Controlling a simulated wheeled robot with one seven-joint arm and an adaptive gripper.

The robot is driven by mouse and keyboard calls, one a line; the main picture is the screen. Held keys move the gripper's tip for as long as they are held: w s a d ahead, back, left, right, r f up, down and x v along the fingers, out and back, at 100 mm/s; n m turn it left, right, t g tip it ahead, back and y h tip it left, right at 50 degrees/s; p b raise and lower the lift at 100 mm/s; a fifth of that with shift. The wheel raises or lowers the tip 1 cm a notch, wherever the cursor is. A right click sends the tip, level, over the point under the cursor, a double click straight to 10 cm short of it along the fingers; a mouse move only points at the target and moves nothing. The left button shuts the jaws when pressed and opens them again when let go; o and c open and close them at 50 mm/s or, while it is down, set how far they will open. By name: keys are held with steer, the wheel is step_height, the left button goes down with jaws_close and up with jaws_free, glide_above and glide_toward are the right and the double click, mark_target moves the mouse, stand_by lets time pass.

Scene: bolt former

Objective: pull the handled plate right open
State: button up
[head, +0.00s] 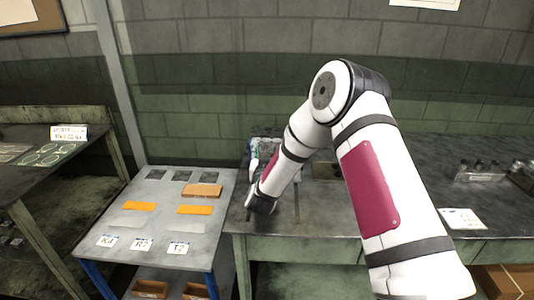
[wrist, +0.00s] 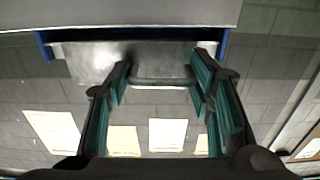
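The handled plate (wrist: 88,62) is a grey metal panel in the upper part of the wrist view, below a wider pale grey surface and between blue side pieces. Its dark bar handle (wrist: 160,83) runs crosswise. My gripper (wrist: 162,68) is open, with one teal-padded finger near each end of the handle. I cannot tell whether the fingers touch it. In the head view my gripper (head: 262,201) is at the bench's left end, pointing down; its fingertips are unclear there. I cannot make out the handled plate in the head view.
A grey table (head: 125,222) with orange blocks (head: 194,210) and labelled cards (head: 142,244) stands left of my gripper. The dark workbench (head: 320,222) extends right, with a white card (head: 461,219) on it. Another bench (head: 20,180) is at far left.

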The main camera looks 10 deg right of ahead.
jaws_close()
steer(key=p+v, duration=0.2)
steer(key=v, duration=0.2)
steer(key=shift+s+f, duration=0.15)
steer(key=shift+s, duration=0.2)
steer(key=o, duration=1.3)
jaws_free()
steer(key=shift+a, duration=0.15)
steer(key=shift+s, duration=0.1)
